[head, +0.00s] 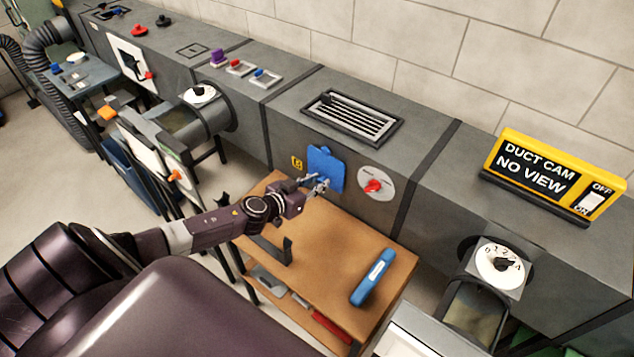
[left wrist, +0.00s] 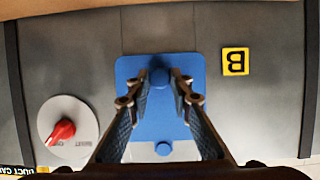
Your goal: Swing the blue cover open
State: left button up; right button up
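The blue cover (head: 326,161) is a flat panel on the front face of the grey duct, beside a small yellow label (head: 297,162). In the left wrist view the cover (left wrist: 160,115) looks flat against the duct, with one round blue knob (left wrist: 163,149) near an edge and another blue knob (left wrist: 160,77) near the opposite edge. My left gripper (head: 320,185) is in front of the cover's lower part. Its fingers (left wrist: 157,90) are apart, on either side of the second knob; I cannot tell if they touch it. My right gripper is not in view.
A round dial with a red handle (head: 372,186) is right of the cover. Below is a wooden table (head: 330,255) with a blue tool (head: 373,277). A vent grille (head: 352,117) is on top of the duct. A yellow-framed "DUCT CAM NO VIEW" sign (head: 545,175) stands at right.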

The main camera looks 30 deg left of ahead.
pick_arm(q)
grip_shut()
